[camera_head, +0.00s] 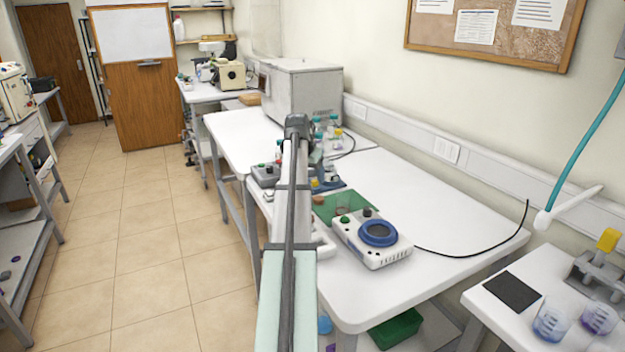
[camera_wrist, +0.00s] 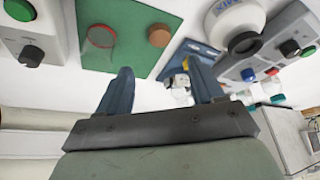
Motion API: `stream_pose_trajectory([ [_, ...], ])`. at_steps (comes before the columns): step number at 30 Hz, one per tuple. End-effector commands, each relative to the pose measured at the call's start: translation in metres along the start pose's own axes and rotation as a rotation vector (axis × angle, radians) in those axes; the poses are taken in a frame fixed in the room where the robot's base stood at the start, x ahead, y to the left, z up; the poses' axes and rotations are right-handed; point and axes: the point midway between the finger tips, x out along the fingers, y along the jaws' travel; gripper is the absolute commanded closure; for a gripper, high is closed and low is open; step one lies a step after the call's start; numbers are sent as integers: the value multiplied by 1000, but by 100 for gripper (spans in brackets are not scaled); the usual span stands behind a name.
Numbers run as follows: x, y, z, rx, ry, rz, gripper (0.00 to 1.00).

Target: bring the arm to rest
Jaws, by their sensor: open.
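In the wrist view my gripper (camera_wrist: 160,80) is open, with its two blue-grey fingers apart and nothing between them. It is over the white bench, close to the green mat (camera_wrist: 140,68). A small clear glass vessel (camera_wrist: 101,42) and a brown round piece (camera_wrist: 160,35) are on the mat. In the head view my arm (camera_head: 291,235) reaches forward from the bottom centre along the bench's left side. It hides part of the bench, and I cannot clearly make out the fingers there.
A white instrument with a blue round top (camera_head: 378,233) stands right of my arm, beside the green mat (camera_head: 330,205). A large grey box (camera_head: 300,92) stands at the back. Small bottles (camera_head: 331,125) stand in front of it. The bench's right part is mostly clear. Beakers (camera_head: 552,320) stand at lower right.

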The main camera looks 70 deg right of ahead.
Motion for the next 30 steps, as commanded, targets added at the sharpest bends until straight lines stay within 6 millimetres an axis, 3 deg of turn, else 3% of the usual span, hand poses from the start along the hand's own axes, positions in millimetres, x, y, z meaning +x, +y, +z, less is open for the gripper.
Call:
stream_pose_trajectory([
  [21,-1,-5,2,-16,-2,-10,33],
  [23,2,-16,6,-48,-5,-31,33],
  [26,10,-50,18,-151,-10,-96,33],
  [30,24,-115,47,-352,-10,-230,33],
])
